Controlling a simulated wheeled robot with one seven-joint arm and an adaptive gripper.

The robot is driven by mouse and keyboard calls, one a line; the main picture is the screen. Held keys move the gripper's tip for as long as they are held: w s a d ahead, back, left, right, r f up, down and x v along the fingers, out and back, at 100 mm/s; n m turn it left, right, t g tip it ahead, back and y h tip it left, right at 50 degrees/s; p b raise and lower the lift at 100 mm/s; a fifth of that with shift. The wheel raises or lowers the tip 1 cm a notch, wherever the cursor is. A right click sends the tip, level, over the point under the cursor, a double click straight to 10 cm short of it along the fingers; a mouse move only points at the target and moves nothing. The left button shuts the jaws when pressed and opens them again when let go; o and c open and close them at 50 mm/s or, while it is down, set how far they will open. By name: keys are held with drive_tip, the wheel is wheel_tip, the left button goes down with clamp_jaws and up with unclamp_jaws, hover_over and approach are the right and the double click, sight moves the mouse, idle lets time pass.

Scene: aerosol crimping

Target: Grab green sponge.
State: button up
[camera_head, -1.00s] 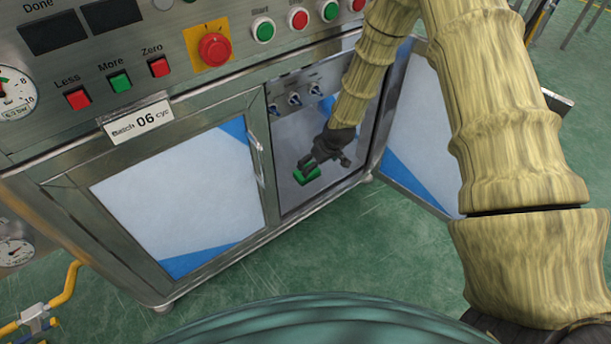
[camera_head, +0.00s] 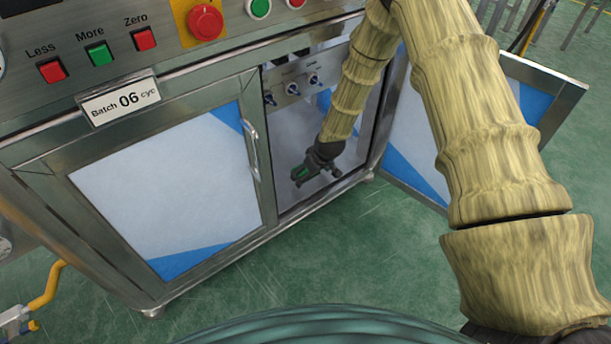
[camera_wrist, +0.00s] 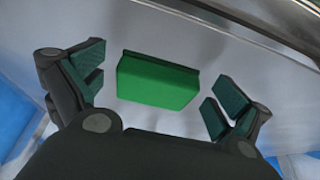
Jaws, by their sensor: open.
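The green sponge (camera_wrist: 158,82) is a small block on the grey cabinet floor, seen in the wrist view between the two fingers. In the head view only a small green patch of the sponge (camera_head: 301,172) shows, the rest hidden by my gripper. My gripper (camera_wrist: 155,95) is open, with a finger on either side of the sponge and a gap on both sides. In the head view my gripper (camera_head: 305,176) is inside the open cabinet compartment, low near its floor.
The right cabinet door (camera_head: 415,130) stands open beside my arm. The left door (camera_head: 165,190) is closed, with a handle near the opening. Valves (camera_head: 292,88) sit on a panel at the compartment's top. A control panel with buttons (camera_head: 100,54) is above.

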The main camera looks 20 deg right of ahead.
drive_tip(key=c, duration=0.7)
drive_tip(key=shift+c, duration=0.2)
